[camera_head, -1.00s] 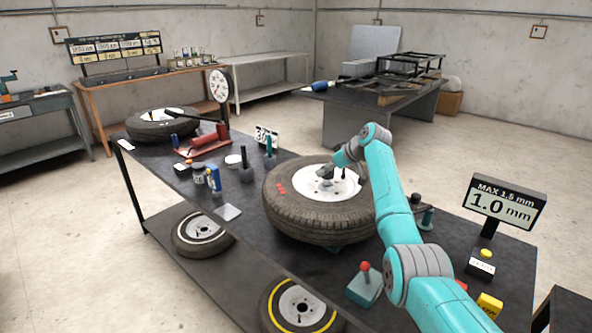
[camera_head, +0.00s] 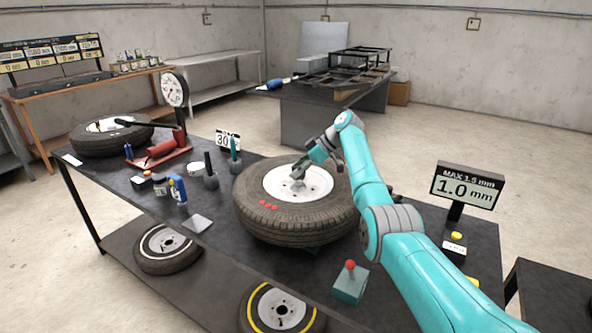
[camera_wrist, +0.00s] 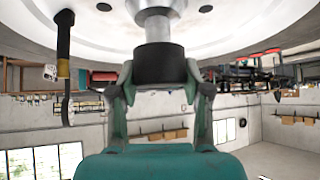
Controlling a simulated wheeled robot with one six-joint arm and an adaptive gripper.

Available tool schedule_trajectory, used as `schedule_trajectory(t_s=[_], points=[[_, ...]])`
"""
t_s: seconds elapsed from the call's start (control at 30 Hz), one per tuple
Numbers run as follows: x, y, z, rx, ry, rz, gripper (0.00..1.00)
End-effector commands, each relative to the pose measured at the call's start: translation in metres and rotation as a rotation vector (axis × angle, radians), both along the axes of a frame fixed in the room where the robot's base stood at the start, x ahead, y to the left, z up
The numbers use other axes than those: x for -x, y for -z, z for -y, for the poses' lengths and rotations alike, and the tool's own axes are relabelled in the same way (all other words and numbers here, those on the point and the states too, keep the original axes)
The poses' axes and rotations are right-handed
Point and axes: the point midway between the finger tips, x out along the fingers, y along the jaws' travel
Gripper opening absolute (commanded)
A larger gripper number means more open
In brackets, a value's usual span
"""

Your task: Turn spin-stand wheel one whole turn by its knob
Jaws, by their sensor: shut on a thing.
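The spin-stand wheel (camera_head: 250,217) lies flat on the dark bench, a black tyre around a white rim (camera_head: 318,180). My gripper (camera_head: 297,174) reaches down to the middle of the rim. In the wrist view my gripper (camera_wrist: 158,82) is shut on the black knob (camera_wrist: 158,62), its fingers on both sides. A pale metal stem joins the knob to the white rim above it in that view. The knob is mostly hidden by my gripper in the head view.
A display reading 1.0 mm (camera_head: 466,187) stands to the right. A red-knobbed teal box (camera_head: 348,285) is in front of the wheel.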

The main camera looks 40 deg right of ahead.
Motion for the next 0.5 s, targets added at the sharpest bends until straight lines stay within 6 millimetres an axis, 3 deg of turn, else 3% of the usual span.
schedule_trajectory(t_s=[0.5], points=[[-0.0007,-0.0011,-0.0004,0.001,-0.111,0.005,0.0]])
